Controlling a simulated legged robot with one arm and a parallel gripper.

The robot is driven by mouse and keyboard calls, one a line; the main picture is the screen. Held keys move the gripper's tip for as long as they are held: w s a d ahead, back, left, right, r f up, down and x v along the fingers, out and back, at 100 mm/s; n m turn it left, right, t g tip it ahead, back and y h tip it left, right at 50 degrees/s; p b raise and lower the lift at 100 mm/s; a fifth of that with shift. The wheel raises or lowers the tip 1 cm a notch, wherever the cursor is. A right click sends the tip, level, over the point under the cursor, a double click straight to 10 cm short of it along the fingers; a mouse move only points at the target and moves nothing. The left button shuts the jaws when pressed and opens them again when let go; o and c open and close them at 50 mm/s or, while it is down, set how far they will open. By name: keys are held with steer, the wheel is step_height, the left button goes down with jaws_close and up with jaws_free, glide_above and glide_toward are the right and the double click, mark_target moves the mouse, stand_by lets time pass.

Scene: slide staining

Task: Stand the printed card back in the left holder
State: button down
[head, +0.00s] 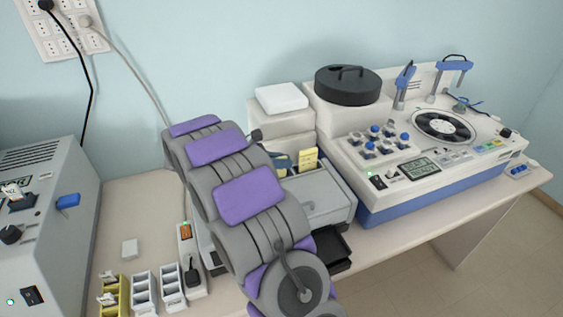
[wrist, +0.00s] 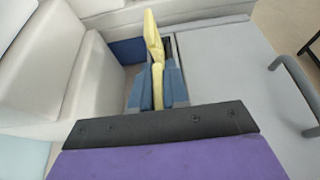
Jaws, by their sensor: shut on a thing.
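My gripper (wrist: 158,92) is shut on a thin yellow piece (wrist: 157,85), seen nearly edge-on between its blue-grey fingers in the wrist view. It looks like the printed card, but no print shows there. A taller yellow part (wrist: 154,38) rises just beyond the fingers; I cannot tell whether it is the same piece. In the head view a small yellow card with faint marks (head: 307,159) stands upright behind the grey box, beside a dark blue and yellow shape (head: 282,164). My arm hides much of this spot, and I cannot make out which part is the left holder.
A grey box with a handle (head: 326,200) lies right of the gripper, with a black tray (head: 333,250) in front. A large white and blue machine (head: 400,195) fills the right. Yellow and white racks (head: 145,290) stand at front left.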

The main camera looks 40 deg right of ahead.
steer(key=c, duration=1.1)
jaws_free()
steer(key=p+v, duration=0.1)
steer(key=v, duration=1.1)
steer(key=shift+r, duration=0.1)
